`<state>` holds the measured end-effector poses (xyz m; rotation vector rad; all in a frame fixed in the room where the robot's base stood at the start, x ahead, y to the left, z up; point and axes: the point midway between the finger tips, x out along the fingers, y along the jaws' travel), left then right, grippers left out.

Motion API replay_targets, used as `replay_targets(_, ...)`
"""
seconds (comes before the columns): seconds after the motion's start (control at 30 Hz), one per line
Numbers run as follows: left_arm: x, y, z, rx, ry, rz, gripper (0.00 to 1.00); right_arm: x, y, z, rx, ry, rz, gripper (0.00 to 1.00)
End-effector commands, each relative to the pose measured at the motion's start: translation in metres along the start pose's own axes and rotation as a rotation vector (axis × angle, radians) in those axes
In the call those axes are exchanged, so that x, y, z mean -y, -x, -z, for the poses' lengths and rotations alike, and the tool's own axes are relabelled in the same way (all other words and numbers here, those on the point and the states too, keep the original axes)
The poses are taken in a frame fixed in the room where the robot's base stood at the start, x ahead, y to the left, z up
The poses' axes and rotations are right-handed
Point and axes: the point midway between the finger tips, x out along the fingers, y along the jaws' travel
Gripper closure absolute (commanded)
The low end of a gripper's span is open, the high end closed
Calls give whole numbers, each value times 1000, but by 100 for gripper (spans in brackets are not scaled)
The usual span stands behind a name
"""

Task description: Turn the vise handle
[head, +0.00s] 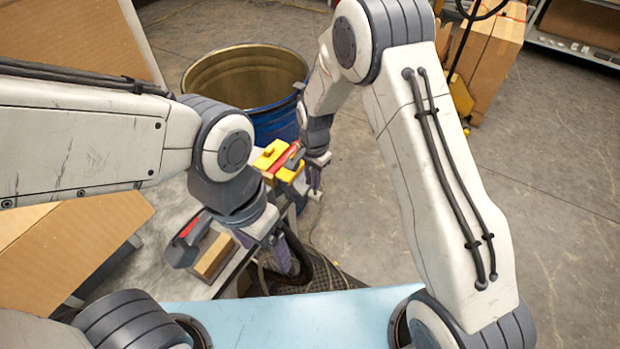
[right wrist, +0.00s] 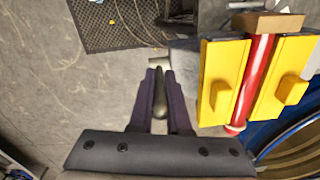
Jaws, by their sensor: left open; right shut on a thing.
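The yellow vise (head: 270,158) stands at the table's far edge, with a red bar between its yellow jaws. In the right wrist view the vise (right wrist: 222,75) and the red bar (right wrist: 258,75) are at the right. The dark vise handle (right wrist: 160,98) lies between the fingers of my right gripper (right wrist: 159,85), which is shut on it; this gripper is also beside the vise in the head view (head: 315,177). My left gripper (head: 285,258) is open, low over the table's near right edge, apart from the vise.
A grey-and-red tool (head: 185,245) and a wooden block (head: 213,256) lie on the grey table left of my left gripper. A blue drum (head: 270,122) stands behind the vise. Cardboard (head: 75,245) is at the left. A dark floor mat (right wrist: 125,22) shows beyond the handle.

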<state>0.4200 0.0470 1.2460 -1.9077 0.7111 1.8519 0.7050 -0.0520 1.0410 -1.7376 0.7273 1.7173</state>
Motion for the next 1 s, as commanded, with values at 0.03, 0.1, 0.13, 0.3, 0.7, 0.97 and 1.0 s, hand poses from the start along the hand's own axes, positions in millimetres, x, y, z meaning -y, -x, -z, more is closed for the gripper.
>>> replay_targets(0.03, 0, 0, 0, 0, 0, 0, 22, 2, 2, 0, -2, 0, 5, 100)
replay_targets(0.1, 0, 0, 0, 0, 0, 0, 22, 2, 2, 0, -3, 0, 6, 100)
replay_targets(0.13, 0, 0, 0, 0, 0, 0, 22, 2, 2, 0, -3, 0, 6, 100)
replay_targets(0.3, 0, 0, 0, 0, 0, 0, 22, 2, 2, 1, -3, 0, 6, 100)
replay_targets(0.7, 0, 0, 0, 0, 0, 0, 22, 3, 2, 1, -4, 0, 8, 100)
replay_targets(0.97, 0, -4, 0, 0, 0, 0, 22, 5, 1, -2, -13, 1, 13, 100)
replay_targets(1.0, 0, -6, 0, 0, 1, 0, 22, 5, 1, -2, -19, 2, 15, 100)
